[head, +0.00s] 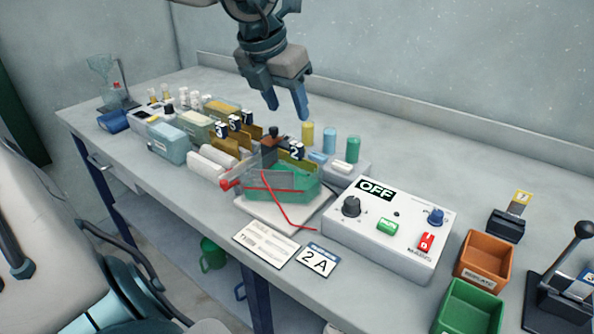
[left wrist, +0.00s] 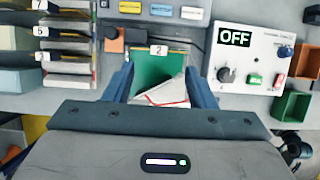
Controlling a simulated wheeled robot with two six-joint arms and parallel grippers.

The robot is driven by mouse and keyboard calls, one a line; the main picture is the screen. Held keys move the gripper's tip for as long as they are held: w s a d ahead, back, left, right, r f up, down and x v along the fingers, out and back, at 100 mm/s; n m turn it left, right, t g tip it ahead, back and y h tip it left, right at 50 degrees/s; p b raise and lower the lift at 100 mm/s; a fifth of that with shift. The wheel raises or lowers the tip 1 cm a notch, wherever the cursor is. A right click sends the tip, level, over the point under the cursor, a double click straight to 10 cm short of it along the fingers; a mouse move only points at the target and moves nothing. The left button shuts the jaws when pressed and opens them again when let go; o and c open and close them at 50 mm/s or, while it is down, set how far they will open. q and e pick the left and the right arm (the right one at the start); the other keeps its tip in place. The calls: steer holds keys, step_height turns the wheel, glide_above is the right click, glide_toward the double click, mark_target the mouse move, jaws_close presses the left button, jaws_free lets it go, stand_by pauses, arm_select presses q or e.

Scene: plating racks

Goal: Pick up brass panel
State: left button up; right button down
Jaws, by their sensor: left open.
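A brass-coloured panel (head: 283,155) with a black tag marked 2 stands upright in a green tank (head: 270,190). In the left wrist view, the tag 2 (left wrist: 158,50) shows at the far edge of the green tank (left wrist: 150,68). More brass panels (head: 224,146) with number tags stand in the rack slots to the left. My left gripper (head: 286,108) is open and empty, above and behind the green tank in the head view. In the left wrist view, its fingers (left wrist: 160,85) frame the tank from either side. My right gripper is not in view.
A white control box (head: 385,255) reading OFF stands right of the tank. Orange (head: 484,258) and green (head: 468,308) bins stand further right. A red lead (head: 283,213) crosses the tank's front. Yellow, blue and green bottles (head: 352,149) stand behind. A card marked 2A (head: 317,261) lies in front.

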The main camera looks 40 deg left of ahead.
arm_select(q)
glide_above(296, 144)
steer(key=s, duration=0.1)
step_height(296, 144, down, 5)
steer(key=x, duration=0.2)
steer(key=s+x, duration=0.1)
steer(key=x, duration=0.1)
steer(key=shift+f, duration=0.35)
steer(key=shift+w+f, duration=0.2)
steer(key=shift+d, duration=0.1)
steer(key=shift+s+r, duration=0.1)
steer(key=shift+c, duration=0.2)
steer(key=c, duration=1.1)
